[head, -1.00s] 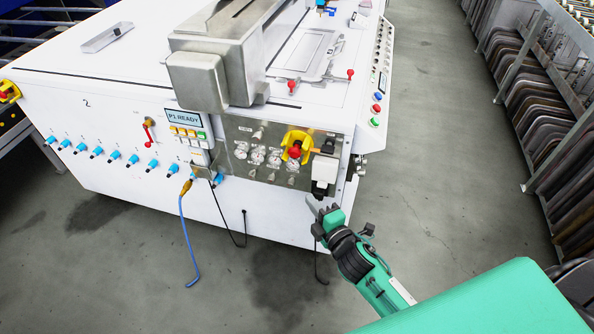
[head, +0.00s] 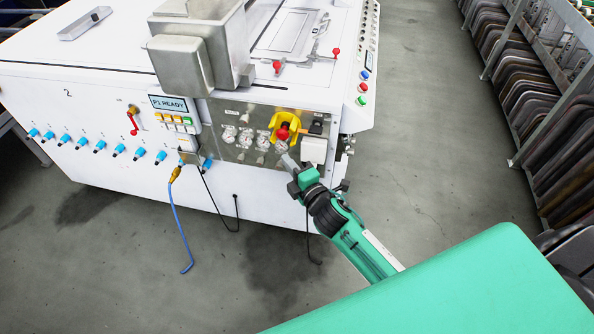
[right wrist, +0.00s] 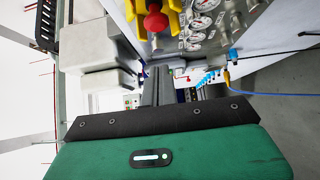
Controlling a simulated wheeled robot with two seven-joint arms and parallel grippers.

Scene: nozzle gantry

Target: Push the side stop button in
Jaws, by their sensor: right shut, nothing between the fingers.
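The side stop button (head: 283,131) is a red knob inside a yellow guard on the steel gauge panel of the white machine. In the right wrist view the red button (right wrist: 155,20) shows at the top, with yellow guard arms on both sides. My right gripper (head: 288,161) is shut and empty, a little below the button in the head view. In the right wrist view the closed fingers (right wrist: 157,84) point away below the button and look apart from it. My left gripper is not in view.
A white box (head: 314,150) projects from the panel just right of the button. Round gauges (head: 246,136) lie to its left. A blue hose (head: 178,225) hangs from the machine front. A rack of panels (head: 540,120) stands at right, with open floor between.

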